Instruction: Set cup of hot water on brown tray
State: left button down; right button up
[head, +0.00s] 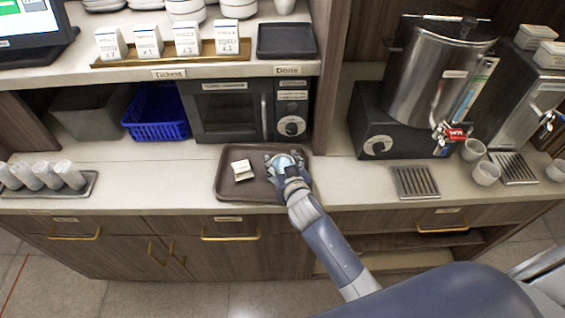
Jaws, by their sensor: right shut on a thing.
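The brown tray (229,188) lies on the counter below the microwave, near the counter's front edge. My right gripper (285,162) is over the right part of the tray, shut on a light-coloured cup (284,160). The fingers hide most of the cup, and I cannot tell whether its base touches the tray. A small cream packet or card (242,170) lies on the tray, left of the gripper. My left gripper is not in view.
A steel water boiler (437,75) stands at the right, with white cups (485,173) and a drip grate (415,181) before it. A microwave (230,112) and blue basket (157,114) stand behind the tray. A rack of cups (48,178) is at far left.

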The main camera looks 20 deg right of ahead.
jog(key=o, duration=0.8)
jog(key=shift+f, duration=0.2)
jog(key=shift+c, duration=0.2)
jog(key=o, duration=0.4)
jog(key=shift+o, duration=0.2)
jog(key=shift+r, duration=0.1)
jog(key=shift+r, duration=0.2)
jog(key=shift+s, duration=0.25)
jog(key=b+v, duration=0.1)
jog(key=v, duration=0.9)
jog(key=shift+f, duration=0.1)
jog(key=shift+b+v, duration=0.3)
jog(key=shift+v, duration=0.5)
